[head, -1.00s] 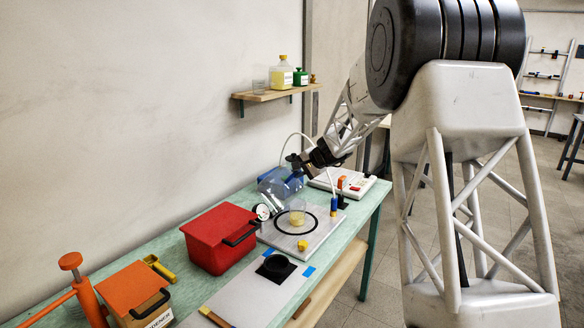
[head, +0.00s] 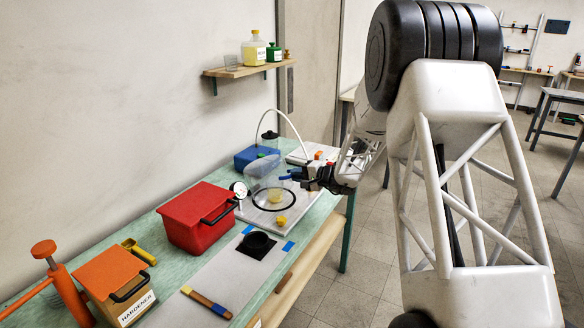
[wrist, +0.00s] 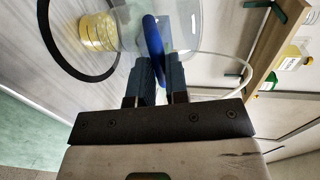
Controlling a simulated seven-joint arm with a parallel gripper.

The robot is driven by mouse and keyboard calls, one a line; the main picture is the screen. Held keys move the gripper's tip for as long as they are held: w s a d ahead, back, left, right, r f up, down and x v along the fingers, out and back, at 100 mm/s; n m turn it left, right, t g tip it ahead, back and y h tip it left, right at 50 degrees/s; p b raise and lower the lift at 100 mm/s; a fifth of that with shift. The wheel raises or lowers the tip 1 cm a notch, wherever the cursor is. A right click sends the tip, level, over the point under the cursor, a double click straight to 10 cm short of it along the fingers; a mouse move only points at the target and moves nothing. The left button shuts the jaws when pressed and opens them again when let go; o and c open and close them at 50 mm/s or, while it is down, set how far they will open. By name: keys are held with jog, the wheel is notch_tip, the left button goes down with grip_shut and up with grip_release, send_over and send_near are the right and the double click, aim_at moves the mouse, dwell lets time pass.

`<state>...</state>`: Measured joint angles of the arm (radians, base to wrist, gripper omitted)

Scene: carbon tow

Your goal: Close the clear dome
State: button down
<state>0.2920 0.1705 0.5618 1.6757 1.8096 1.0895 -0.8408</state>
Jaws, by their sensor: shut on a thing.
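The clear dome (head: 263,168) hangs tilted over the pale base plate (head: 262,217) in the head view. Its wall also fills the top of the wrist view (wrist: 200,25). My gripper (head: 300,176) is at the dome's right side, shut on its blue handle (wrist: 152,48); the fingers lie on both sides of it in the wrist view (wrist: 158,68). A black ring (head: 258,207) lies on the plate around a yellowish cup (head: 275,195). The cup (wrist: 97,32) shows beside the dome in the wrist view. Whether the dome's rim touches the ring is unclear.
A round gauge (head: 239,189) and a red box (head: 197,218) stand left of the plate. A yellow knob (head: 281,221) sits at its front. A blue device (head: 257,155) stands behind, and a white hose (head: 284,113) arches over. A wall shelf (head: 248,70) holds bottles.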

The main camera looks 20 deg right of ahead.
aim_at(287, 182)
jog(key=shift+s+d+f, duration=0.15)
jog(key=shift+s+f, duration=0.05)
jog(key=shift+f, duration=0.3)
jog(key=shift+s+d+f, duration=0.2)
jog(key=shift+f, duration=0.35)
jog(key=shift+s+d+f, duration=0.15)
jog(key=shift+s+f, duration=0.05)
jog(key=shift+f, duration=0.3)
jog(key=c, duration=1.1)
grip_release()
jog(key=shift+v, duration=3.85)
